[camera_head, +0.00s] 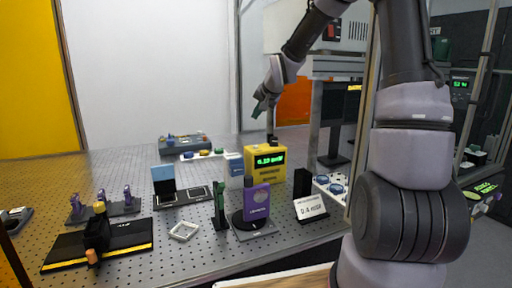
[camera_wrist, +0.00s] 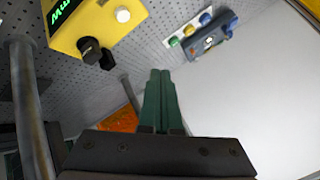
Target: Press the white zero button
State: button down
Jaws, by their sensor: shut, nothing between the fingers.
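The white button (camera_wrist: 122,14) shows in the wrist view as a small round cap on the yellow meter (camera_wrist: 72,22), beside a black knob (camera_wrist: 90,48). In the head view the yellow meter (camera_head: 281,172) stands upright on the perforated bench with a lit green readout; I cannot make out the white button there. My gripper (camera_head: 256,113) is above the meter and apart from it. In the wrist view its green fingers (camera_wrist: 160,73) are together and empty, with the button off to the upper left of the tips.
A purple device (camera_head: 257,203) and a green post (camera_head: 219,207) stand in front of the meter. A grey control box (camera_head: 185,142) lies behind on the left. A dark monitor (camera_head: 337,120) and a grey post are at the right. Air around the gripper looks clear.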

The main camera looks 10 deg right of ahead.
send_over(256, 149)
jog(key=shift+d+f, duration=0.1)
jog(key=shift+f, duration=4.3)
jog(key=shift+f, duration=0.4)
jog(key=shift+s+f, duration=0.1)
jog(key=shift+f, duration=0.35)
jog(key=shift+r, duration=0.85)
jog(key=shift+r, duration=0.1)
jog(key=shift+r, duration=2.4)
